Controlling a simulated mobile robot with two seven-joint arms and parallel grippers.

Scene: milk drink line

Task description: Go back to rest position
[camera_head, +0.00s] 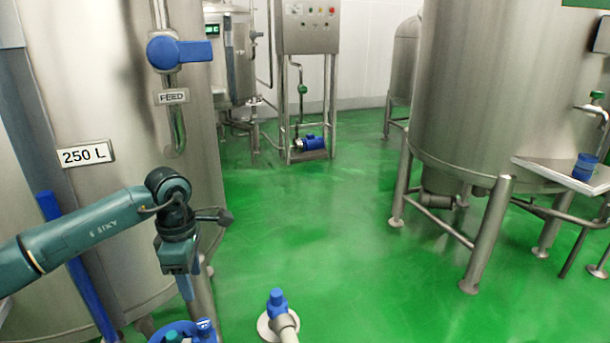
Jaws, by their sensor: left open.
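My left arm comes in from the left, in front of the steel tank marked 250 L (110,90). My left gripper (186,288) points down at the lower left, in front of the tank's right side. It is open, and I see nothing held in it. My right gripper is not in view.
A blue-handled valve (180,52) sits on the FEED pipe. Blue fittings (205,328) and a pipe with a blue end (278,303) show at the bottom edge. A large tank (500,90) and a shelf (560,172) with a blue cup (584,167) stand right. Green floor (320,230) is clear between.

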